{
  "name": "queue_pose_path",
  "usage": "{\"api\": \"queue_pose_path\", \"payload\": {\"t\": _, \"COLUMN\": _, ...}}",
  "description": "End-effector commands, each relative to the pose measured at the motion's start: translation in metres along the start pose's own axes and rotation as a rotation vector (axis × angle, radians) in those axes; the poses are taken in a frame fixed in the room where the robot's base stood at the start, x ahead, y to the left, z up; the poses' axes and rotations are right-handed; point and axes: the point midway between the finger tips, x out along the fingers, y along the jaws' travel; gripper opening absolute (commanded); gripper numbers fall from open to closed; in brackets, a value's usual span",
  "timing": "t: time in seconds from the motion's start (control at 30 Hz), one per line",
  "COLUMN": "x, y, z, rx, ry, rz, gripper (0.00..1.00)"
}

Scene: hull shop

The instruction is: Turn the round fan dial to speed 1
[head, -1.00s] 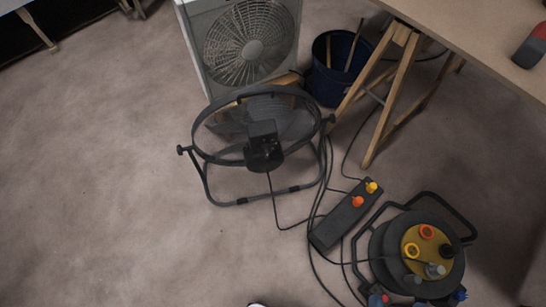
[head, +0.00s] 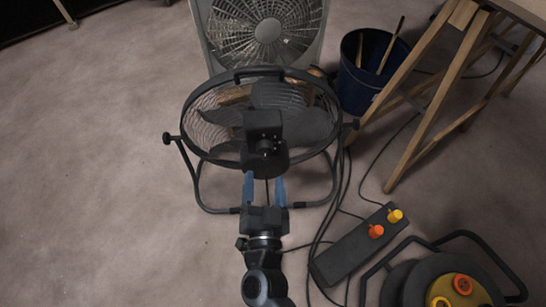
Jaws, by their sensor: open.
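The round floor fan (head: 203,150) stands on a tubular frame, with its dark motor housing (head: 263,122) facing me. A small dark round knob (head: 264,146) shows at the middle of the housing; its pointer and speed marks are too small to read. My gripper (head: 264,180) is just in front of and below the housing in the picture. Its two blue fingers are apart with nothing seen between them but a dark cable or gap. I cannot tell whether the fingertips touch the housing.
A white box fan (head: 265,30) stands behind. A blue bucket (head: 362,85) with sticks and a wooden trestle (head: 440,90) are at right. A power strip (head: 345,250) and cable reel (head: 420,280) lie at lower right, with cables between. The floor at left is clear.

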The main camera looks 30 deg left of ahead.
Motion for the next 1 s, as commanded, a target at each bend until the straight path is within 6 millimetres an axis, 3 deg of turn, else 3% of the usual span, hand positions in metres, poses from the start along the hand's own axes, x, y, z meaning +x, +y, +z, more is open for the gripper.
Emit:
{"api": "queue_pose_path", "payload": {"t": 0.5, "x": 0.068, "y": 0.001, "z": 0.001, "rx": 0.002, "ry": 0.003, "rz": 0.0, "gripper": 0.69}}
{"api": "queue_pose_path", "payload": {"t": 0.9, "x": 0.077, "y": 0.0, "z": -0.001, "rx": 0.001, "ry": 0.001, "rz": 0.001, "gripper": 0.69}}
{"api": "queue_pose_path", "payload": {"t": 1.0, "x": 0.077, "y": 0.0, "z": -0.001, "rx": 0.001, "ry": 0.001, "rz": 0.001, "gripper": 0.61}}
